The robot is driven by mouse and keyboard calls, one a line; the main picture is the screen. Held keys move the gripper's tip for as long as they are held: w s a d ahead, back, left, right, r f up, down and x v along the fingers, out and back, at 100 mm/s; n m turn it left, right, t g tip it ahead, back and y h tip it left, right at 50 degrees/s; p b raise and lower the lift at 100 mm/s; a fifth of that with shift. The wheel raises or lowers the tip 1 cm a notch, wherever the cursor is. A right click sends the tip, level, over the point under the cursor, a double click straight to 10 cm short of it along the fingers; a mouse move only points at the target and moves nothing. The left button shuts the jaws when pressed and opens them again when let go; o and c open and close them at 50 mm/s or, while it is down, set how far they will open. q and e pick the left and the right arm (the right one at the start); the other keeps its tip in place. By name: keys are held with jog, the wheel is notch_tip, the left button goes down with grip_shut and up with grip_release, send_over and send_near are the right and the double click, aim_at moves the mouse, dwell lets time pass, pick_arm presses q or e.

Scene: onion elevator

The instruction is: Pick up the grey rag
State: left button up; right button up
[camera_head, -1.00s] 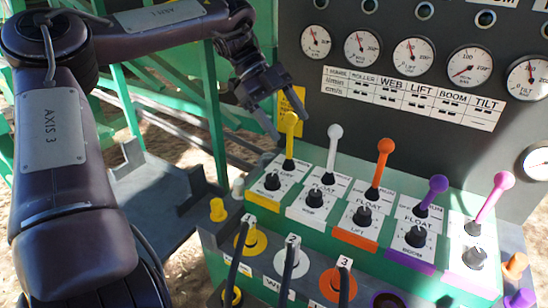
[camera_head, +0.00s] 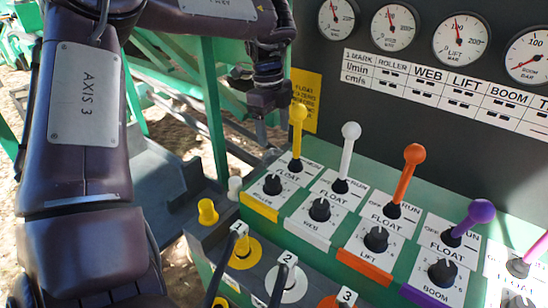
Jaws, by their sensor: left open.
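I cannot make out a grey rag in the current view. My left gripper (camera_head: 268,110) hangs at the upper middle, pointing down. It is open with nothing seen between its fingers. It is left of the yellow-knobbed lever (camera_head: 298,116) and in front of the green frame. My right gripper is not in view.
A green control console carries several coloured levers, including a white one (camera_head: 351,132) and an orange one (camera_head: 413,155). Gauges (camera_head: 393,28) sit on the dark panel behind. A dark grey tray-like surface (camera_head: 158,178) lies left of the console, partly hidden by my left arm.

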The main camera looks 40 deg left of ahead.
aim_at(275, 152)
pick_arm(q)
notch_tip(275, 152, down, 6)
jog(key=shift+d, duration=0.1)
jog(key=c, duration=1.1)
